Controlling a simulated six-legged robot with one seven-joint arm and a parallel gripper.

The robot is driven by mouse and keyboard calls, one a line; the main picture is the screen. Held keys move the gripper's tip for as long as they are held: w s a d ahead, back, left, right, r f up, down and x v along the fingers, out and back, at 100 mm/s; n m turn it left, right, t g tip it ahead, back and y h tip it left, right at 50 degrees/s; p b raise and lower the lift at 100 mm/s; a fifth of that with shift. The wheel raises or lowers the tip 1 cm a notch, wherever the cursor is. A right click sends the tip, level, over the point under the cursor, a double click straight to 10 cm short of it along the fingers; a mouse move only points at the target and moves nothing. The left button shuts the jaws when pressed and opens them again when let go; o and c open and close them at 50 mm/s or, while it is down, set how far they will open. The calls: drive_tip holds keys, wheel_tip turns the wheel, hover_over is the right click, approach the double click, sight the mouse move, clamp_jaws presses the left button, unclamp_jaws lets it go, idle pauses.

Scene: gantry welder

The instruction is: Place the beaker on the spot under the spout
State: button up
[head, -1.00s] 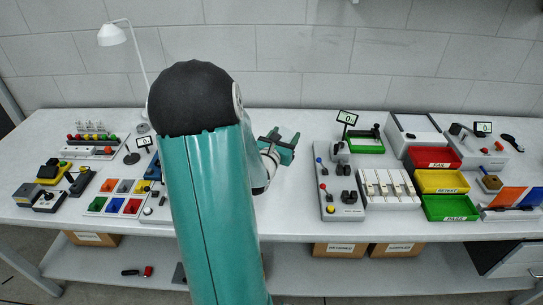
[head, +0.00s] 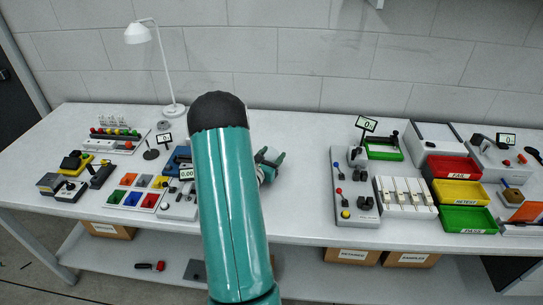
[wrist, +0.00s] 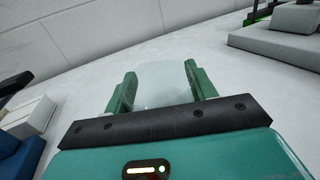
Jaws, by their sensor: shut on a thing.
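A clear, pale beaker (wrist: 163,84) stands between the two green fingers of my gripper (wrist: 160,88) in the wrist view. My gripper is shut on it, with one finger on each side. In the head view my gripper (head: 270,160) shows just right of my teal arm, over the middle of the bench, and the beaker is hard to make out there. I cannot clearly identify the spout or the spot under it; part of the bench is hidden behind my arm.
A blue device with a display (head: 179,162) stands just left of my arm. A grey control panel (head: 355,190) and white switch block (head: 405,196) stand to the right, beside red, yellow and green bins (head: 463,219). A white lamp (head: 140,34) stands behind. The bench between arm and panel is clear.

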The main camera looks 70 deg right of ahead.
drive_tip(key=shift+f, duration=0.15)
drive_tip(key=o, duration=1)
drive_tip(key=shift+w+a, duration=0.1)
drive_tip(key=shift+a, duration=0.2)
drive_tip(key=a, duration=0.3)
drive_tip(key=w+a, duration=0.1)
drive_tip(key=a, duration=0.7)
drive_tip(key=shift+w+a, duration=0.15)
drive_tip(key=shift+w, duration=0.25)
drive_tip(key=shift+r, duration=0.25)
